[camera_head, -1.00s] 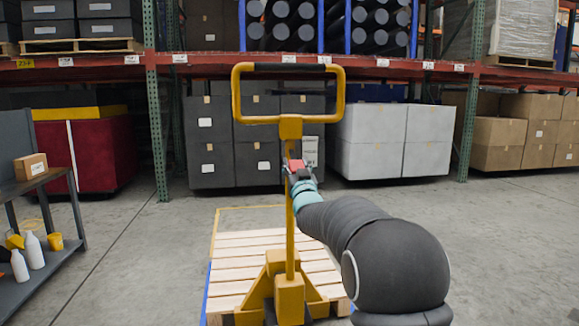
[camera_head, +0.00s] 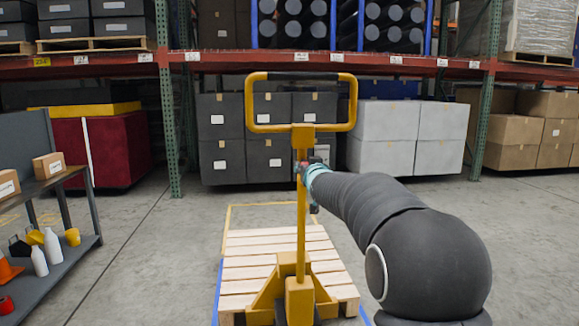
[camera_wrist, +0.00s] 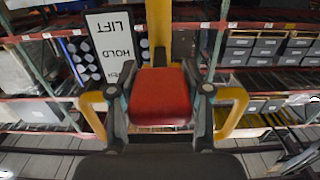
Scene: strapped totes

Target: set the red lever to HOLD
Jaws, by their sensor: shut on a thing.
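The yellow pallet jack handle (camera_head: 301,128) stands upright in the middle of the head view, a loop on a post. The red lever (camera_wrist: 160,96) fills the middle of the wrist view as a red block. My gripper (camera_wrist: 160,82) is shut on it, a finger at each side. In the head view my gripper (camera_head: 311,178) is at the post just below the loop, and the lever is mostly hidden. A white label plate (camera_wrist: 110,45) beside the lever reads LIFT and HOLD, with a third word partly hidden. I cannot tell which mark the lever meets.
A wooden pallet (camera_head: 265,262) lies on the floor around the jack's base. A grey shelf cart (camera_head: 50,195) with bottles and boxes stands at the left. Racks with grey, white and brown boxes (camera_head: 530,140) stand behind. The floor at right is clear.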

